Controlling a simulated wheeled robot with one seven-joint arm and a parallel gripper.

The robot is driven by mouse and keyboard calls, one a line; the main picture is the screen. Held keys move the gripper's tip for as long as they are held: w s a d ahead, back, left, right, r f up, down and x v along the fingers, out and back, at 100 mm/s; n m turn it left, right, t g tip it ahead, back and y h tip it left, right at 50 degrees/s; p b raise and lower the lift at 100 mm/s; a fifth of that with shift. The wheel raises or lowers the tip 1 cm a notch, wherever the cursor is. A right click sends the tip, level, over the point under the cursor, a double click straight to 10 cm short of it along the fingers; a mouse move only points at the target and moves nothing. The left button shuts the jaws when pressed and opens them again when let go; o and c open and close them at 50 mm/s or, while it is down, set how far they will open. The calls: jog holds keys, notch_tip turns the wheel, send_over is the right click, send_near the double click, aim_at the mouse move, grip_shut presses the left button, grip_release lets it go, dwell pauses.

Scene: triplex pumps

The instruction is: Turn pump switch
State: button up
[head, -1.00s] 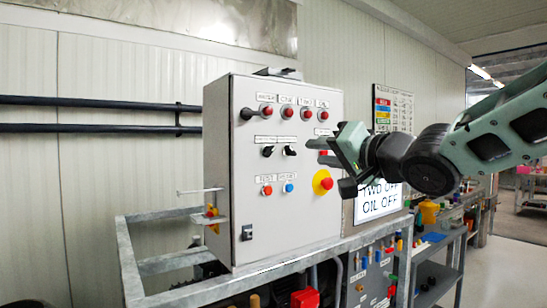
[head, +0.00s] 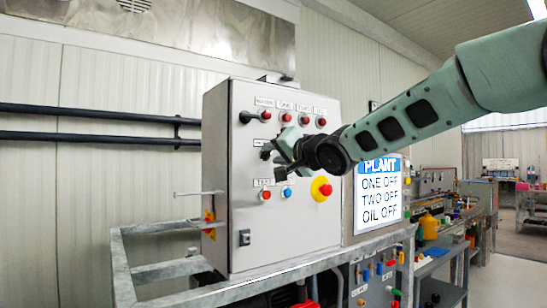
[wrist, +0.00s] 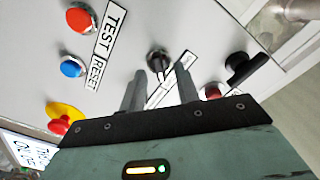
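The grey control box (head: 235,240) stands ahead with two black switches in its middle row. One black switch (wrist: 158,60) shows in the wrist view between and just beyond my fingertips. Its dark knob also shows in the head view (head: 266,151), beside my gripper (head: 280,160). My gripper in the wrist view (wrist: 160,72) is open, its two fingers on either side of the switch; contact cannot be told. The second switch is hidden behind my gripper. The screen (head: 379,195) reads PLANT, ONE OFF, TWO OFF, OIL OFF.
A red test button (wrist: 80,19) and blue reset button (wrist: 70,67) sit close by. A yellow-and-red emergency stop (head: 321,188) is lower right of my gripper. Red lamps (head: 286,117) line the top.

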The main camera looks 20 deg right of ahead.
jog(key=shift+w+a, duration=0.15)
jog(key=shift+w, duration=0.35)
grip_shut()
